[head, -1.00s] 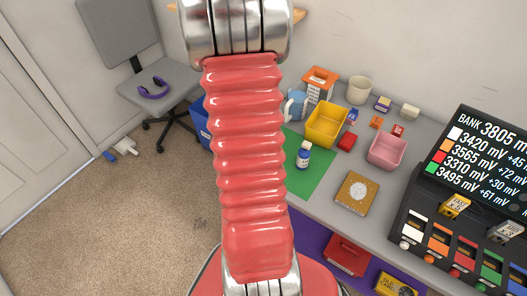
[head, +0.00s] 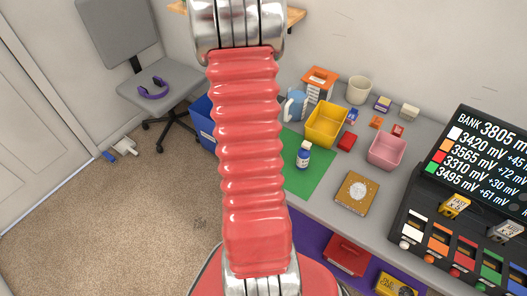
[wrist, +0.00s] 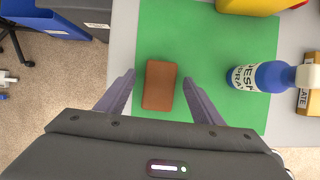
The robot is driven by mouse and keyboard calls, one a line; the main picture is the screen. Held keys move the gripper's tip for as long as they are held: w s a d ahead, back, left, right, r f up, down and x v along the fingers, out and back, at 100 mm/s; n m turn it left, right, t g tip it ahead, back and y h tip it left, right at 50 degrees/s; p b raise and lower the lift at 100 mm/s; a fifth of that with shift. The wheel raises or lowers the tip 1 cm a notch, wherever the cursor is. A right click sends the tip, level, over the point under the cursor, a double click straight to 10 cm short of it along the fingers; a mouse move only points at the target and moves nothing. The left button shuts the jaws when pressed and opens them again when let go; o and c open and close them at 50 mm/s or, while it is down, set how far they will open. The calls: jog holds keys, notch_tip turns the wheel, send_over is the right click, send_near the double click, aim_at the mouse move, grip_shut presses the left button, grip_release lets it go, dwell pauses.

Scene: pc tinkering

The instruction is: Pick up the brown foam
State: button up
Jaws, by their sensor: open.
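The brown foam (wrist: 159,85) is a small rounded block lying on the green mat (wrist: 200,30) in the wrist view, near the mat's left edge. My gripper (wrist: 158,84) is open, with one grey finger on each side of the foam in the picture. Gaps show between the foam and both fingers. I cannot tell how high the fingertips are above the mat. In the head view my red arm hides the foam, and the green mat (head: 318,180) shows only in part.
A blue and white bottle (head: 304,155) stands on the mat, right of my gripper in the wrist view (wrist: 270,76).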

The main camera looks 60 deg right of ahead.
jog(key=shift+f, duration=0.25)
dwell(0.5)
jog(key=c, duration=1.1)
